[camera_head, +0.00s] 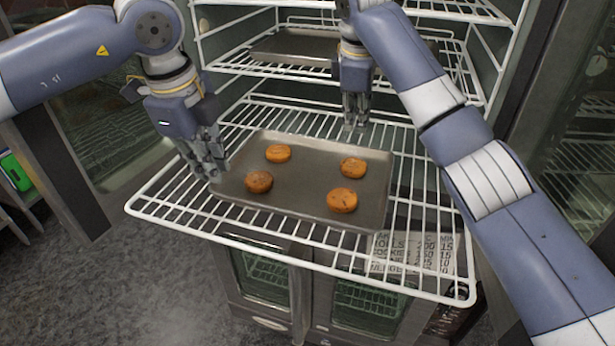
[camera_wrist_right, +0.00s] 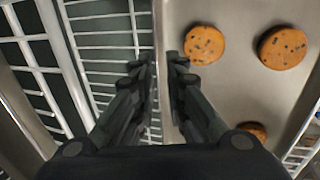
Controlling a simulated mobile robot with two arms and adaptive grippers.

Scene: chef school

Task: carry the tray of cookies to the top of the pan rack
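The metal tray (camera_head: 305,182) lies on a pulled-out white wire shelf and holds several round brown cookies (camera_head: 342,200). Its smooth surface and cookies also show in the right wrist view (camera_wrist_right: 205,44). My left gripper (camera_head: 208,170) is at the tray's left edge, fingers pointing down; whether they are closed on the rim is not clear. My right gripper (camera_head: 356,124) is at the tray's far edge.
The white wire shelf (camera_head: 240,243) sticks out of an open rack, with another pan (camera_head: 300,46) on a shelf above. A paper sheet with printed text (camera_head: 420,252) shows below the shelf's right side. Glass-doored cabinets stand below. Grey floor (camera_head: 120,290) is clear at left.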

